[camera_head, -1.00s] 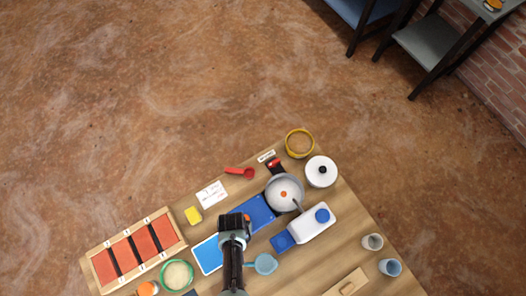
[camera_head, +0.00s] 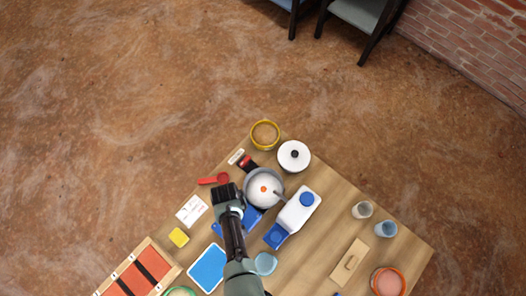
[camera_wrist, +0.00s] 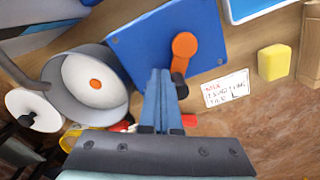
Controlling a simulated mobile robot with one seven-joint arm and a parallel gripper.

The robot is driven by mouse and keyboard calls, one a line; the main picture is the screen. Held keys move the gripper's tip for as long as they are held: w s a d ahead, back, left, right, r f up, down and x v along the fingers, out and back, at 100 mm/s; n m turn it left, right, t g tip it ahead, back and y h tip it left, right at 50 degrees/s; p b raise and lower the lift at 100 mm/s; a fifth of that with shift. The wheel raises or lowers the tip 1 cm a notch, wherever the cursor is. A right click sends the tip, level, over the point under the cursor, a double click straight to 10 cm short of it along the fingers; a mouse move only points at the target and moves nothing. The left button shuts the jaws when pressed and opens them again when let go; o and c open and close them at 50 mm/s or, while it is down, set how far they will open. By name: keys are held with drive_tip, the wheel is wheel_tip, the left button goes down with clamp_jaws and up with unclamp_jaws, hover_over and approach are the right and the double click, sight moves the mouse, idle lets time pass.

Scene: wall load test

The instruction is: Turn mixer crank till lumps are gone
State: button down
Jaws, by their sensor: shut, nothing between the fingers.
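The mixer has a blue base plate (camera_head: 252,220) and a grey bowl (camera_head: 276,176) with white contents and an orange spot in the middle. Lumps cannot be made out. In the wrist view the bowl (camera_wrist: 60,92) is at left and the plate (camera_wrist: 140,45) at top centre. An orange crank arm (camera_wrist: 184,48) lies over the plate, with a black knob (camera_wrist: 180,86) at its lower end. My gripper (camera_wrist: 160,75) is shut and empty, its fingertips just left of the knob; contact cannot be told. In the head view my gripper (camera_head: 228,192) hides the crank.
A white lidded pot (camera_head: 294,155) and yellow-rimmed bowl (camera_head: 265,134) stand behind. A red scoop (camera_head: 215,180), white card (camera_head: 192,210) and yellow block (camera_head: 178,237) lie left. Cups (camera_head: 385,229) stand right.

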drive_tip(key=shift+r, duration=0.1)
wheel_tip(320, 180, up, 7)
drive_tip(key=p, duration=0.6)
drive_tip(key=shift+p, duration=0.4)
idle(0.5)
